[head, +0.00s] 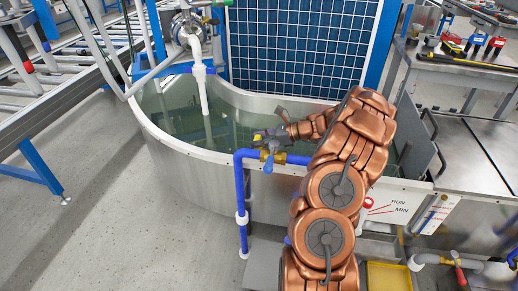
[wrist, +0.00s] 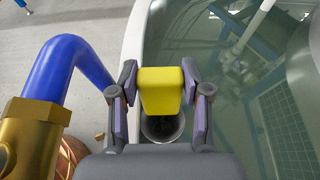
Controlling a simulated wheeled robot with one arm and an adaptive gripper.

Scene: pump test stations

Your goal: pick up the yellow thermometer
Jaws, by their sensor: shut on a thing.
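The yellow thermometer (wrist: 161,90) is between the two fingers of my gripper (wrist: 158,78) in the wrist view. The purple-grey pads press on it from both sides, so the gripper is shut on it. A dark round opening shows below its yellow block.
The curved metal tank (head: 185,165) holds greenish water. A blue pipe (head: 240,185) with a brass valve (head: 272,158) stands close by the gripper; the pipe also fills the left of the wrist view (wrist: 62,65). A tool bench (head: 455,68) stands at the back right.

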